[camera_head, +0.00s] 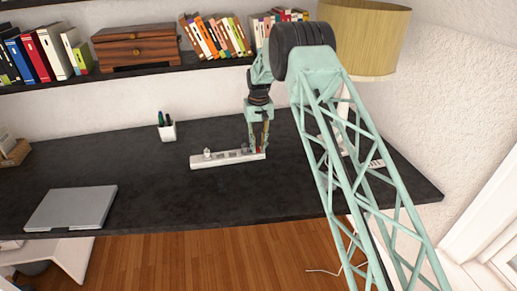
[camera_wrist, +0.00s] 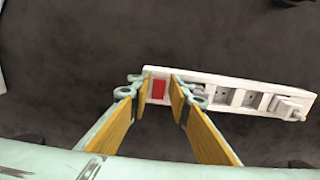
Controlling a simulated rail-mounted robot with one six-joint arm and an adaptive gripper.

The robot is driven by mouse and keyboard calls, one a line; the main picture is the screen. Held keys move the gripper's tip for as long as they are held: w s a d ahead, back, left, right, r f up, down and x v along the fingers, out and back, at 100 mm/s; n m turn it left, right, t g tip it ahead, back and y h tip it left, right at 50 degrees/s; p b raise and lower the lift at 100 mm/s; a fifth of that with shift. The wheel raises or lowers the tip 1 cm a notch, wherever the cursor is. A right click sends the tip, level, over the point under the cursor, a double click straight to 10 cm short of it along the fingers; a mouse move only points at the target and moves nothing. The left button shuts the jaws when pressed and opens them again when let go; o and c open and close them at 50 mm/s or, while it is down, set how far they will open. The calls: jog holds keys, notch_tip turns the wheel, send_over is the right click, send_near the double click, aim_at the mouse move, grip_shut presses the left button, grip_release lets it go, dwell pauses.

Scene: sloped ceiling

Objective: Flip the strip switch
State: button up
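A white power strip (camera_head: 224,159) lies on the dark desk. In the wrist view the strip (camera_wrist: 216,81) runs from upper middle to the right, with a red switch (camera_wrist: 159,88) at its left end. My gripper (camera_wrist: 162,88) is open, with its two wood-coloured fingers apart on either side of the red switch as seen in the wrist view. In the head view my gripper (camera_head: 258,148) is low over the strip's right end. I cannot tell whether the fingertips touch the strip or which way the switch is set.
The dark desk (camera_head: 145,180) holds a closed laptop (camera_head: 73,208) at the left and a white pen cup (camera_head: 167,131) behind the strip. A plug (camera_wrist: 291,107) sits at the strip's far end. A lamp (camera_head: 362,38) stands at the right. A bookshelf (camera_head: 140,73) hangs behind.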

jog(key=shift+f, duration=0.4)
jog(key=shift+c, duration=0.4)
jog(key=c, duration=0.5)
jog(key=shift+w+a+r+g+h+p, duration=0.15)
jog(key=shift+w+g+h+p, duration=0.2)
jog(key=shift+g+p, duration=1.05)
jog(key=shift+p, duration=0.8)
